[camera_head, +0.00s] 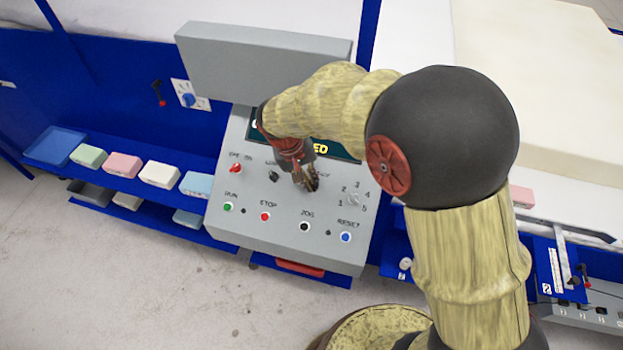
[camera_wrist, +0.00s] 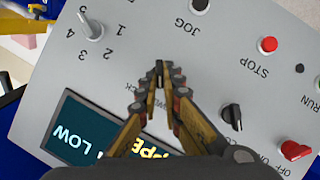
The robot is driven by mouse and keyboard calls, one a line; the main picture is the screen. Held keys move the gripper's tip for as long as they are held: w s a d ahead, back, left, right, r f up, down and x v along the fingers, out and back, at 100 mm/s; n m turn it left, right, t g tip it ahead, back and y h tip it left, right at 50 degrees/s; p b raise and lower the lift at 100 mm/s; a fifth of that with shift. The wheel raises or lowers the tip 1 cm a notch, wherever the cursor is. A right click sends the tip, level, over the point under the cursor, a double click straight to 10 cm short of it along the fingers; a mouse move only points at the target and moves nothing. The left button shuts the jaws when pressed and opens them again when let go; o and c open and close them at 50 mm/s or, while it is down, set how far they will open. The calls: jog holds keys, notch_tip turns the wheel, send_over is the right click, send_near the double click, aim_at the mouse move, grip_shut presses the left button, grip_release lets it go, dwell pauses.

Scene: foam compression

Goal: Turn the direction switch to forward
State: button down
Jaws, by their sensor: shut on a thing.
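The grey control panel (camera_head: 283,237) stands in the middle of the head view and also fills the wrist view (camera_wrist: 100,100). My gripper (camera_head: 309,184) is down at the panel face, below the dark display and between a black knob and the numbered selector. In the wrist view my gripper (camera_wrist: 166,72) has its fingertips close together on a small dark switch handle (camera_wrist: 158,68), which I take to be the direction switch. The fingers hide most of the switch and its label, so I cannot read its position.
A black knob (camera_head: 273,176) and a red OFF/ON knob (camera_head: 235,168) lie left of my gripper. The numbered selector (camera_head: 353,199) is to its right. RUN, STOP (camera_head: 265,216), JOG and RESET buttons line the lower panel. Coloured foam blocks (camera_head: 160,174) sit on the left shelf.

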jog(key=shift+s+f+n+h, duration=0.4)
jog(key=shift+f+n, duration=0.1)
jog(key=shift+n, duration=0.2)
jog(key=c, duration=2.1)
grip_release()
jog(key=shift+w, duration=0.1)
jog(key=shift+o, duration=0.6)
jog(key=shift+w+r, duration=0.15)
jog(key=shift+r, duration=0.1)
jog(key=shift+w+a+r, duration=0.1)
jog(key=shift+a+r, duration=0.1)
jog(key=shift+r, duration=0.25)
jog(key=v, duration=1.1)
